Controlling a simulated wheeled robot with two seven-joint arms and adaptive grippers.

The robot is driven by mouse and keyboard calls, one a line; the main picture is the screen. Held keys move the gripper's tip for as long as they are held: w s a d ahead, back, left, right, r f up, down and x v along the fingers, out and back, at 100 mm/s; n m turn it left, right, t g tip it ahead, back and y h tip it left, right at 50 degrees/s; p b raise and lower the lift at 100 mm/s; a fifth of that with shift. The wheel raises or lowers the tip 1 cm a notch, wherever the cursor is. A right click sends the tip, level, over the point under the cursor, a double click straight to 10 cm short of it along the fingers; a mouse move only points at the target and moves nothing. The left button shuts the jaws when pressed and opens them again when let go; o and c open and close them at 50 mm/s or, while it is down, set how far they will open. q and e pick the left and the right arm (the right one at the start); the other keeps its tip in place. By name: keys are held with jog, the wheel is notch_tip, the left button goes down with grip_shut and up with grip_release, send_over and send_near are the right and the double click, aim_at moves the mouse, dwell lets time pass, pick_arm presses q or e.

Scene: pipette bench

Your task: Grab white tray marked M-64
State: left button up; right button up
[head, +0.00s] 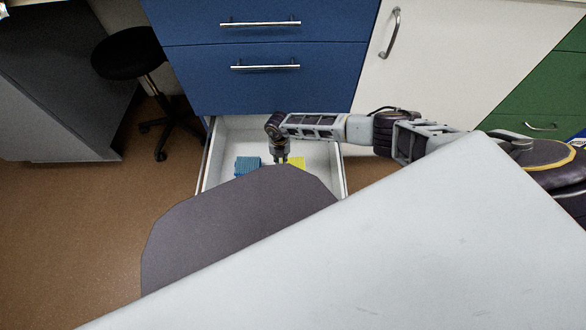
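No white tray marked M-64 can be made out, and no marking is legible. An open white drawer (222,150) extends below the blue cabinet front. In it are a blue ribbed item (247,165) and a yellow item (296,162). My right gripper (282,157) points down over the drawer, between the blue item and the yellow one and close to the yellow. Its fingers are small and dark, so I cannot tell whether they are open or touch anything. The near part of the drawer is hidden behind my own body. My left gripper is not in view.
Closed blue drawers (270,70) with bar handles are above the open drawer. A white cabinet door (445,60) and green drawers (540,95) are to the right. A black stool (128,53) stands at left. The brown floor (75,225) is clear at left.

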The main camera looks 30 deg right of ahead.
jog(key=shift+f+b, duration=0.6)
jog(key=shift+f, duration=0.35)
jog(key=shift+f+b, duration=0.35)
jog(key=shift+f, duration=0.3)
jog(key=shift+c, duration=0.5)
grip_shut()
jog(key=shift+r, duration=0.2)
